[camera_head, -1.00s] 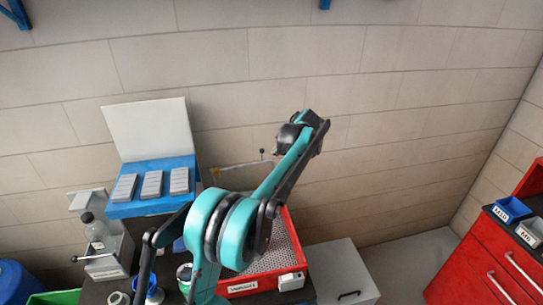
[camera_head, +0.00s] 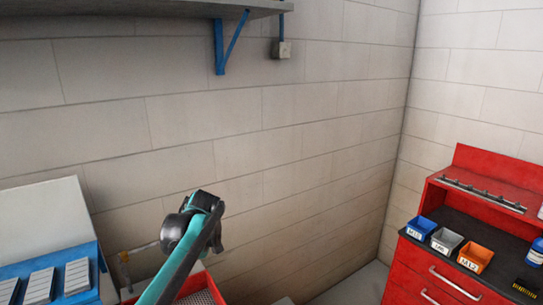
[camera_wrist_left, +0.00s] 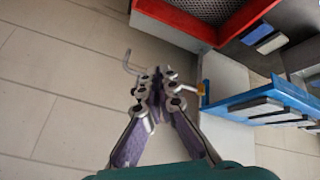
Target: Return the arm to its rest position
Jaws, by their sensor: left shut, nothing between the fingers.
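My left gripper (camera_wrist_left: 157,88) shows in the left wrist view with its purple-sided fingers drawn together and nothing between them. The pale block wall lies behind the fingers. In the head view, a teal and black arm of mine rises from the bottom edge, with its black joint (camera_head: 192,218) uppermost in front of the wall. My left fingers cannot be made out in the head view. My right gripper is in neither current view.
A blue stand (camera_head: 85,258) with grey blocks and a pale panel is at left. A red tray (camera_head: 203,287) is partly behind my arm. A red cabinet (camera_head: 405,277) with small bins stands right. A shelf (camera_head: 130,18) overhangs the wall. The wall's middle is clear.

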